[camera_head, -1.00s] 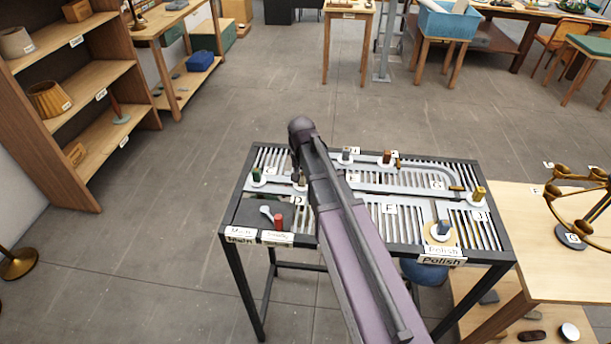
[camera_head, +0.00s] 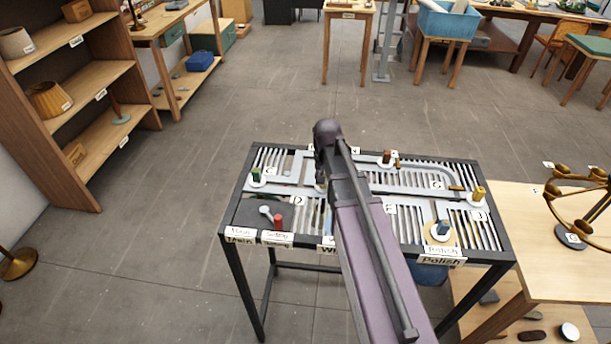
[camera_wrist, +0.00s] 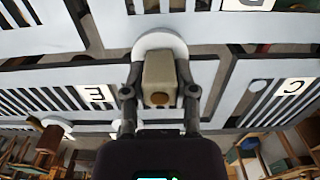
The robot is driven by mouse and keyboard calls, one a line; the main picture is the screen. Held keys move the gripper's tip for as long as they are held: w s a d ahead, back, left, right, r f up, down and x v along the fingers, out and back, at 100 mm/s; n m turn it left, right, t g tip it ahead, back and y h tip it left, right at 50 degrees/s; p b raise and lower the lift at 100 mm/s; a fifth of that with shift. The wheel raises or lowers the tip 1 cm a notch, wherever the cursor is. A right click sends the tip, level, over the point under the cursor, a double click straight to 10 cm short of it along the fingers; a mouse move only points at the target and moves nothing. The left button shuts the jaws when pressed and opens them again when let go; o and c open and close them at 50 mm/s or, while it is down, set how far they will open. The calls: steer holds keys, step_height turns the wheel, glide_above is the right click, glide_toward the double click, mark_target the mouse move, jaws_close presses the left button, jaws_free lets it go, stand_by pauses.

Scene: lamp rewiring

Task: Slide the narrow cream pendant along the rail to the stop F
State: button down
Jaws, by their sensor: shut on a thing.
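The narrow cream pendant (camera_wrist: 158,68) is a small tan-cream block on a round white disc, seated in the rail in the wrist view. My gripper (camera_wrist: 160,93) is shut on it, one finger on each side. The label E (camera_wrist: 95,95) is to its left and the label C (camera_wrist: 292,87) to its right in that view. In the head view my arm hides the pendant and the fingers. The stop F label (camera_head: 390,209) shows right of my arm, on the slatted rail table (camera_head: 236,190).
Other pendants stand on the table: a green one (camera_head: 257,174), a dark red one (camera_head: 387,157), a yellow one (camera_head: 480,193) and a dark blue one (camera_head: 443,228). A red one (camera_head: 278,222) stands at the front left. A wooden table (camera_head: 530,235) adjoins on the right.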

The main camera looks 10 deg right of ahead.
steer(key=shift+s+d, duration=0.75)
steer(key=shift+d, duration=1.55)
steer(key=shift+s+d, duration=0.75)
steer(key=shift+d, duration=1.6)
steer(key=shift+s+d, duration=0.75)
steer(key=shift+d, duration=1.55)
steer(key=shift+s+d, duration=0.3)
steer(key=shift+d, duration=0.65)
steer(key=shift+s+d, duration=0.35)
steer(key=shift+d, duration=0.6)
steer(key=shift+s+d, duration=0.3)
steer(key=shift+d, duration=0.65)
steer(key=shift+c, duration=1.6)
jaws_free()
